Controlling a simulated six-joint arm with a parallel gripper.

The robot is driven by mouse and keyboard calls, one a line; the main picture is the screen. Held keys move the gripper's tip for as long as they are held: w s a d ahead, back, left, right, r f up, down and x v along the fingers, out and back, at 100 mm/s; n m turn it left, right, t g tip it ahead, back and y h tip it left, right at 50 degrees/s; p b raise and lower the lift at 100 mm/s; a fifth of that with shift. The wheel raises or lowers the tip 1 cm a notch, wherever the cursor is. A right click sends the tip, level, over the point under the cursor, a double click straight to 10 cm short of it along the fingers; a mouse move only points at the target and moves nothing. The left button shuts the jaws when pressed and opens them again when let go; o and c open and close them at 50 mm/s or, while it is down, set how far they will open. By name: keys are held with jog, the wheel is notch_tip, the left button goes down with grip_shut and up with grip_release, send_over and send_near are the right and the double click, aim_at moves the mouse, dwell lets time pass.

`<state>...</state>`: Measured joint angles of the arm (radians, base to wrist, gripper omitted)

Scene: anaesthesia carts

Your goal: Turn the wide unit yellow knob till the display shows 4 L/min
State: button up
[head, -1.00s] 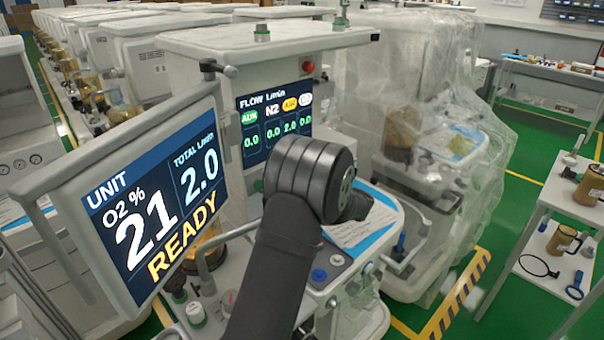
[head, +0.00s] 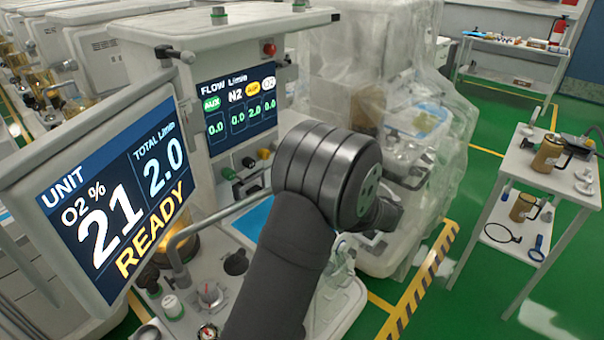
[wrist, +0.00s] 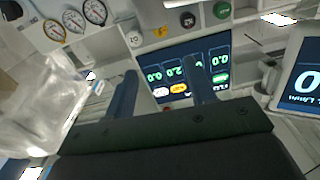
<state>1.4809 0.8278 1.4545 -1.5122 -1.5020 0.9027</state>
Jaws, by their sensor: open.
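The yellow knob (head: 264,153) sits in a row under the flow display (head: 236,108), partly beside my arm. The display's yellow AIR column reads 2.0 and its other columns read 0.0. The unit's big screen (head: 112,200) reads O2 21 %, total 2.0 L/min, READY. In the wrist view the flow display (wrist: 190,72) appears upside down beyond my fingers. My gripper (wrist: 161,72) is open, with two blue-grey fingers apart and nothing between them. In the head view my fingers are hidden behind my dark wrist.
Green (head: 228,173) and black (head: 248,162) knobs stand close beside the yellow one. A bent metal rail (head: 185,240) rises in front. A plastic-covered cart (head: 375,100) stands to the right. A side table (head: 545,165) holds jugs. Green floor lies between.

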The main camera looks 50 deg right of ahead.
jog(key=shift+s, duration=0.3)
send_near(263, 154)
jog(key=w+d, duration=0.1)
jog(key=w, duration=0.7)
jog(key=shift+w+f, duration=0.15)
jog(key=shift+f, duration=0.3)
jog(key=shift+d, duration=0.1)
jog(key=c, duration=1)
jog(key=shift+n, duration=0.8)
